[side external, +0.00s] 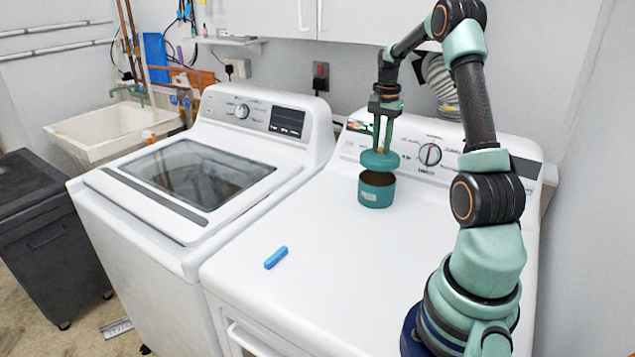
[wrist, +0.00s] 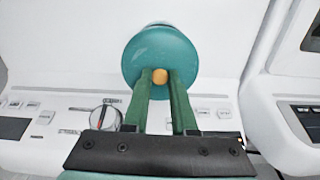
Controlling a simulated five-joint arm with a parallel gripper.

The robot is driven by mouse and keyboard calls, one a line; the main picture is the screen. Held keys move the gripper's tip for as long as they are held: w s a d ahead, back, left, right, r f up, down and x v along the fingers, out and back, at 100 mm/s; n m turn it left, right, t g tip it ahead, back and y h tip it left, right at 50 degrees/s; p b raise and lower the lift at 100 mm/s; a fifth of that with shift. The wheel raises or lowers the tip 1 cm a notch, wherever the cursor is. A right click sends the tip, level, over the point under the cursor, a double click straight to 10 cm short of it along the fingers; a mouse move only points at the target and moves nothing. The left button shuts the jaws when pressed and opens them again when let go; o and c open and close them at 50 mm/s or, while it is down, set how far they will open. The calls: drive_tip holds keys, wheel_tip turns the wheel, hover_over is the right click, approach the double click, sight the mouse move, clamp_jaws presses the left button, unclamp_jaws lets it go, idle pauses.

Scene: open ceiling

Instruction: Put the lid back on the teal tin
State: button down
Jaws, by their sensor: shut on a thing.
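The teal tin (side external: 376,191) stands upright and open on the white dryer top near its control panel. My gripper (side external: 381,149) is shut on the wooden knob (wrist: 160,76) of the teal lid (side external: 380,160). The lid is held just above the tin, apart from its rim on the near side, with the dark inside of the tin showing below it. The lid looks roughly level and slightly right of the tin's middle. In the wrist view the lid (wrist: 160,50) hides most of the tin.
A blue stick-like object (side external: 276,257) lies on the dryer top (side external: 320,235) at the front left. The dryer's control panel with its knob (side external: 430,154) rises close behind the tin. A washer (side external: 190,180) stands to the left. The dryer top's middle is clear.

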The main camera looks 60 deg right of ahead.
sight(380, 154)
drive_tip(key=shift+f, duration=2.75)
drive_tip(key=shift+f, duration=0.15)
drive_tip(key=c, duration=0.6)
unclamp_jaws()
drive_tip(key=shift+c, duration=0.2)
drive_tip(key=shift+o, duration=0.3)
drive_tip(key=o, duration=0.4)
drive_tip(key=shift+r, duration=3.5)
